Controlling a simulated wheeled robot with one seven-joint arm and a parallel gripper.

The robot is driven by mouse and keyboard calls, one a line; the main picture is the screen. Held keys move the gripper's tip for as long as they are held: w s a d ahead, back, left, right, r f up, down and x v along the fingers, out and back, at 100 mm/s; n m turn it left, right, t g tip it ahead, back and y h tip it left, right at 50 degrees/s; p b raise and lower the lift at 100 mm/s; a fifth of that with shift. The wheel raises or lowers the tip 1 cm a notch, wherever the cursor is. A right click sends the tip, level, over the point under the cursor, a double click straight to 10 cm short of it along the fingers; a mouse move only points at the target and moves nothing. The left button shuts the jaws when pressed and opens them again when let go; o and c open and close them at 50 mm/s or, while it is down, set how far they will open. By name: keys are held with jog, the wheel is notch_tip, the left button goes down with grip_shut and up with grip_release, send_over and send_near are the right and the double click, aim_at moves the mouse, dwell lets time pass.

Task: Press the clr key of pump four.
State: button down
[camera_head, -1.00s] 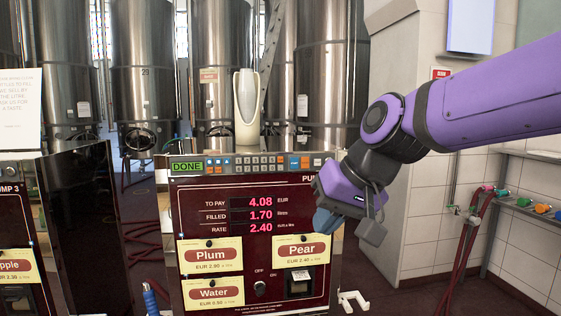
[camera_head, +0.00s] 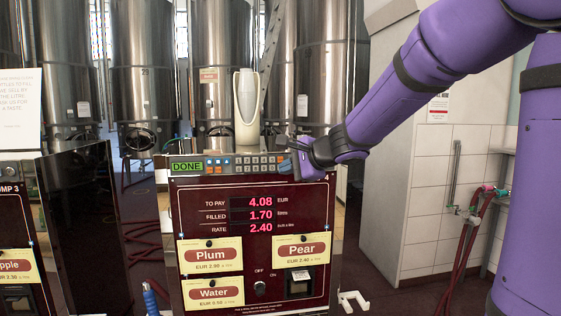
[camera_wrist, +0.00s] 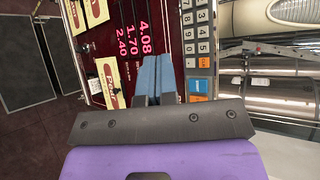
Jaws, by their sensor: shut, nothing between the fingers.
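My gripper (camera_head: 284,169) is shut and empty, in front of the panel's right part, hiding keys there. In the wrist view, the blue fingertips (camera_wrist: 155,60) lie beside the key strip, near an orange key (camera_wrist: 204,62) and a blue key (camera_wrist: 200,86). I cannot read a clr label or tell contact.
Pump 3 (camera_head: 20,240) stands at the left. A cream tap-like column (camera_head: 247,110) rises behind the key panel. Steel tanks (camera_head: 150,70) fill the back. Red hoses (camera_head: 468,240) hang on the right wall.

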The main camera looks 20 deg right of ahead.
aim_at(280, 159)
jog(key=shift+w+d, duration=0.2)
jog(key=shift+w, duration=0.1)
jog(key=w+d, duration=0.2)
jog(key=w, duration=0.6)
jog(key=shift+d, duration=0.2)
jog(key=shift+w, duration=0.3)
dwell(2.0)
jog(key=shift+w+d, duration=0.1)
jog(key=shift+w, duration=0.15)
jog(key=shift+w+d, duration=0.1)
jog(key=shift+w, duration=0.25)
dwell(0.8)
jog(key=shift+s, duration=0.1)
jog(key=shift+s+a, duration=0.2)
jog(key=shift+s, duration=0.5)
